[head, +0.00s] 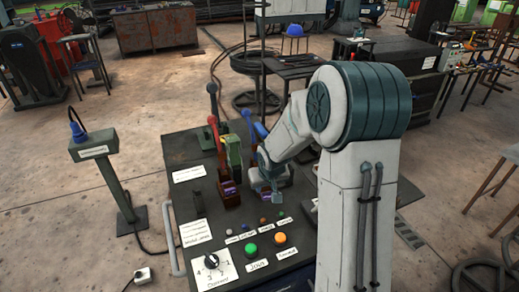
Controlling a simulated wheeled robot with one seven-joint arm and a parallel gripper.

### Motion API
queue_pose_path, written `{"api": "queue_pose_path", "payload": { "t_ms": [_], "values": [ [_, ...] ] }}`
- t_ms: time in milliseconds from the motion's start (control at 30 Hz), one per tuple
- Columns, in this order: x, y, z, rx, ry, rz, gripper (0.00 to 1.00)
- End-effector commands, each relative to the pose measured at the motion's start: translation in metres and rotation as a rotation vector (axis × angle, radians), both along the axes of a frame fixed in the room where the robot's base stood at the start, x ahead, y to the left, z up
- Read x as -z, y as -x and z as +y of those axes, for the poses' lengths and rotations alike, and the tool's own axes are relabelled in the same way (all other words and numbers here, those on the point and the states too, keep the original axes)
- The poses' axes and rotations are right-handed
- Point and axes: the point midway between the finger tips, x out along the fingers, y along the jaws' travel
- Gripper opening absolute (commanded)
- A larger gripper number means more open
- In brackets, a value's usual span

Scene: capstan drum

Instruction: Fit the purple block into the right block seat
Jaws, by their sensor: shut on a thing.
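My gripper (272,194) is low over the dark console, at the end of my arm, which comes down from the right. It is shut, with its fingers small and partly hidden by my wrist. A small purple patch (261,187) shows at the fingers and appears to be the purple block held there; its outline is hard to make out. To the left of my gripper, a dark brown seat (231,198) with purple at its top stands on the console, below a yellow-green upright part. I cannot tell the right block seat apart; my gripper and arm cover that area.
Red (213,122) and blue (248,118) levers stand behind the seat. The console front carries small knobs, a green button (251,249), an orange button (280,239) and a black dial (211,261). A pedestal (94,145) stands at left, with open floor around it.

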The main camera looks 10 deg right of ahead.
Motion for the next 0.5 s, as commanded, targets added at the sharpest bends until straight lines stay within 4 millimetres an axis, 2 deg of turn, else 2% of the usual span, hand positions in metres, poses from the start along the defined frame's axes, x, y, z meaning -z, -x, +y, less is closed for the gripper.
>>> {"api": "queue_pose_path", "payload": {
  "t_ms": [33,200,333,500],
  "values": [
    [-0.006,-0.018,-0.001,-0.013,-0.002,-0.006,0.01],
    [-0.035,-0.061,0.001,-0.075,-0.006,-0.004,0.01],
    [-0.053,-0.081,-0.002,-0.104,-0.015,-0.004,0.01],
    [-0.065,-0.091,-0.003,-0.125,-0.021,-0.005,0.01]
  ]
}}
